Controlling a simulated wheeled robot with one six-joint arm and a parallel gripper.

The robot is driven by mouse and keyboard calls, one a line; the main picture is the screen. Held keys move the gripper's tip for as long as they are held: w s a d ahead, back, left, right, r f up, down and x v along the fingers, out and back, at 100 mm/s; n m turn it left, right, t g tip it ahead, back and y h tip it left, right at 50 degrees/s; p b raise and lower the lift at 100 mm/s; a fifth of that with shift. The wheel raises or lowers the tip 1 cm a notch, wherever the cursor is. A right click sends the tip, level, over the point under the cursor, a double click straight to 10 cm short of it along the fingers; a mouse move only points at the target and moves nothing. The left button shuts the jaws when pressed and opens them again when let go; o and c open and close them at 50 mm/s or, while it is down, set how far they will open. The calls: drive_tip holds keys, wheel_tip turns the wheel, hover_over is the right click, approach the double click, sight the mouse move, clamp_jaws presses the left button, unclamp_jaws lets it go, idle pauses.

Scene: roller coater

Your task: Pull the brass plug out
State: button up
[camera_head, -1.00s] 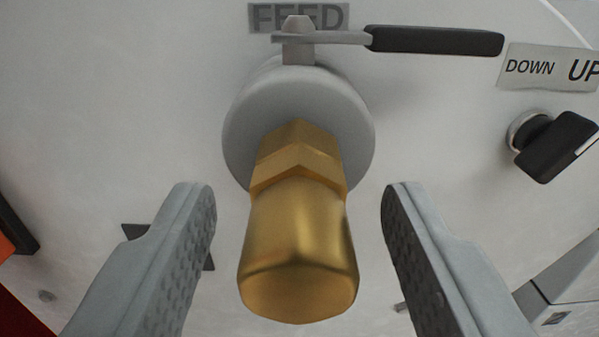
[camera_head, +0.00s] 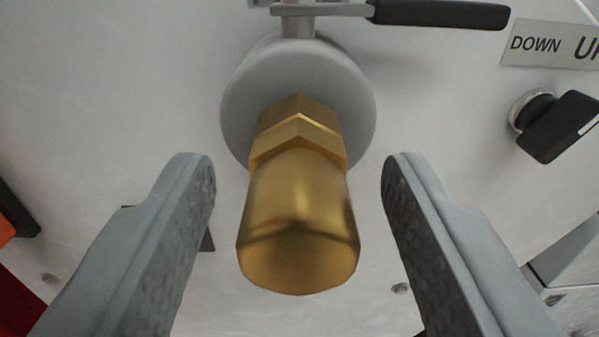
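The brass plug (camera_head: 298,225) sticks out toward the camera from a grey round fitting (camera_head: 245,105) on the pale machine panel. It has a hexagonal collar and a smooth rounded end. My gripper (camera_head: 298,175) is open, with one grey finger to the left of the plug and one to the right. A gap shows between each finger and the brass, so neither appears to touch it. The plug's inner end is hidden inside the fitting.
A lever with a black handle (camera_head: 440,13) lies just above the fitting. A black knob (camera_head: 555,125) and a DOWN/UP label (camera_head: 550,45) are at the right. An orange and black part (camera_head: 12,215) is at the left edge.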

sight(298, 268)
clamp_jaws()
drive_tip(key=shift+s, duration=0.15)
drive_tip(key=shift+s, duration=2.65)
drive_tip(key=shift+s, duration=0.35)
drive_tip(key=shift+s, duration=1.35)
